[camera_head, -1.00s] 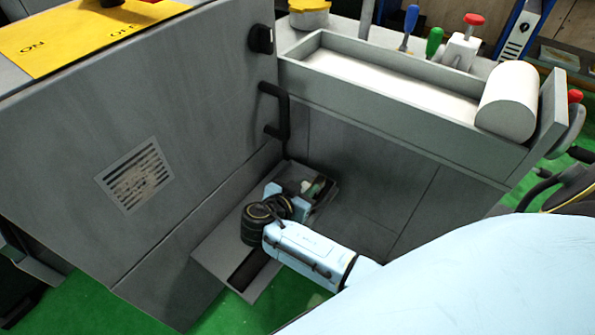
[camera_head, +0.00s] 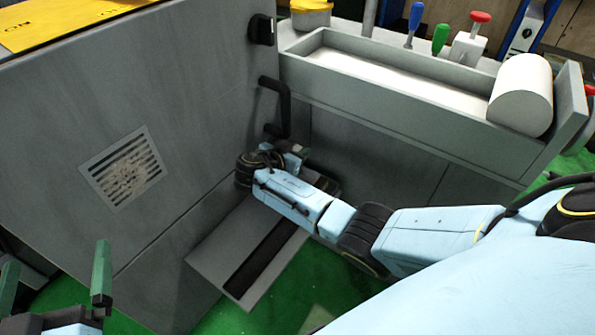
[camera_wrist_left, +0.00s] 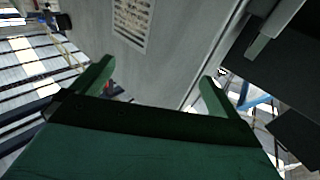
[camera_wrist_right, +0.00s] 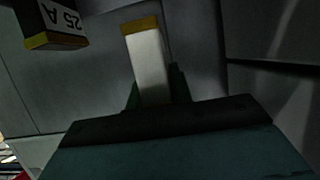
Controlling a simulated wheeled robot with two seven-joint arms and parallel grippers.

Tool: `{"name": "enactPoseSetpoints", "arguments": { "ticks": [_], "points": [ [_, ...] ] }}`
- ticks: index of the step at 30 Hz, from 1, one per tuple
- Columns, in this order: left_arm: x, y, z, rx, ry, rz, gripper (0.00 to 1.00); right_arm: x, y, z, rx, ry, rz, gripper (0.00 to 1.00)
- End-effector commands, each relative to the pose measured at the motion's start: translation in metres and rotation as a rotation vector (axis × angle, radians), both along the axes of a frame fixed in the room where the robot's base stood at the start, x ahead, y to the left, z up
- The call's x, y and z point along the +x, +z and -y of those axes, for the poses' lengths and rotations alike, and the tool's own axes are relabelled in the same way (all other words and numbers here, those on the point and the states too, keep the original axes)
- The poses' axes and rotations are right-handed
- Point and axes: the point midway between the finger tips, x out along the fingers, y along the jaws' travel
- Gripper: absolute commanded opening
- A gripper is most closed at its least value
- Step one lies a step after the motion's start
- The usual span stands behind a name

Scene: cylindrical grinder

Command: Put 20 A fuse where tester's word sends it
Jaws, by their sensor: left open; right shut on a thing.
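In the right wrist view my right gripper (camera_wrist_right: 152,88) is shut on a fuse (camera_wrist_right: 148,62) with a white body and a brass-coloured end cap. No rating shows on its visible face. A second fuse (camera_wrist_right: 62,16), marked 25 A, is at the upper left of that view, apart from the held one. In the head view my right gripper (camera_head: 298,152) is low by the corner of the grey cabinet; its fingertips and the fuse are hard to make out. My left gripper (camera_head: 55,282) is open and empty at the lower left; it also shows in the left wrist view (camera_wrist_left: 152,85). I cannot identify a tester.
A grey cabinet (camera_head: 190,100) with a vent and black handle stands at left. A grey slotted ledge (camera_head: 222,250) lies low beside it. A long grey trough (camera_head: 400,105) holding a white cylinder (camera_head: 521,95) runs along the right. Green floor shows below.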

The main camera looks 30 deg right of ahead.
Motion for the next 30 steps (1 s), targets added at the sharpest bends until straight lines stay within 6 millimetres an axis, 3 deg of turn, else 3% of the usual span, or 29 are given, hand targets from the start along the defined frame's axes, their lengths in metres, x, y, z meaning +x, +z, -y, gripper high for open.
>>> {"name": "enactPoseSetpoints", "arguments": {
  "ticks": [6, 9, 17, 24, 30],
  "points": [
    [-0.009, 0.040, 0.005, -0.081, -0.017, 0.253, 1.00, 0.000, -0.021, 0.000, 0.000, 0.000, -0.001, 0.00],
    [-0.013, 0.051, 0.005, -0.106, -0.020, 0.335, 1.00, 0.000, -0.029, 0.000, 0.000, -0.001, 0.000, 0.00],
    [-0.020, 0.063, 0.004, -0.137, -0.022, 0.438, 1.00, 0.000, -0.040, 0.000, 0.000, 0.000, -0.001, 0.00],
    [-0.036, 0.075, 0.000, -0.196, -0.022, 0.643, 1.00, 0.000, -0.067, 0.000, -0.001, 0.000, 0.000, 0.00],
    [-0.046, 0.082, -0.003, -0.224, -0.021, 0.741, 1.00, 0.004, -0.070, 0.002, -0.001, -0.001, 0.001, 0.00]
  ]
}}
